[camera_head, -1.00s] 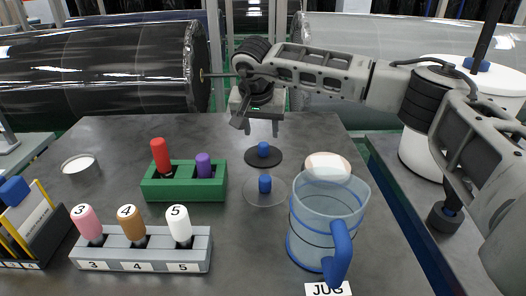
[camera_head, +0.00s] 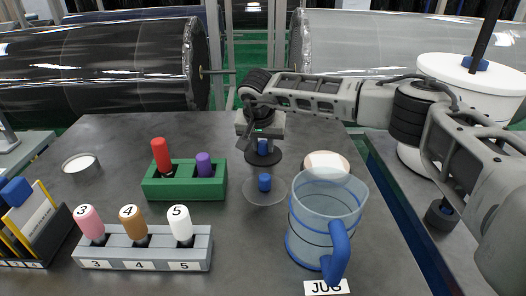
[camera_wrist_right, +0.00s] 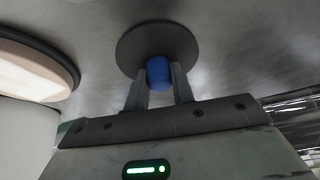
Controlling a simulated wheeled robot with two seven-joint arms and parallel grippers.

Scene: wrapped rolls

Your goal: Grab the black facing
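The black facing (camera_head: 263,163) is a flat dark disc with an upright blue knob, lying on the grey table towards its far side. It also shows in the right wrist view (camera_wrist_right: 135,46), its blue knob (camera_wrist_right: 159,72) between the fingertips. My right gripper (camera_head: 263,145) is directly over the disc, pointing down. Its two fingers (camera_wrist_right: 159,80) stand close against both sides of the knob, with no clear gap, and look shut on it. The disc appears to rest on the table. My left gripper is not in view.
A clear disc with a blue knob (camera_head: 265,196) lies just in front of the facing. A pale round disc (camera_head: 327,163) and the blue jug (camera_head: 314,240) are to the right. A green block (camera_head: 205,190) with red and purple pegs is to the left.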

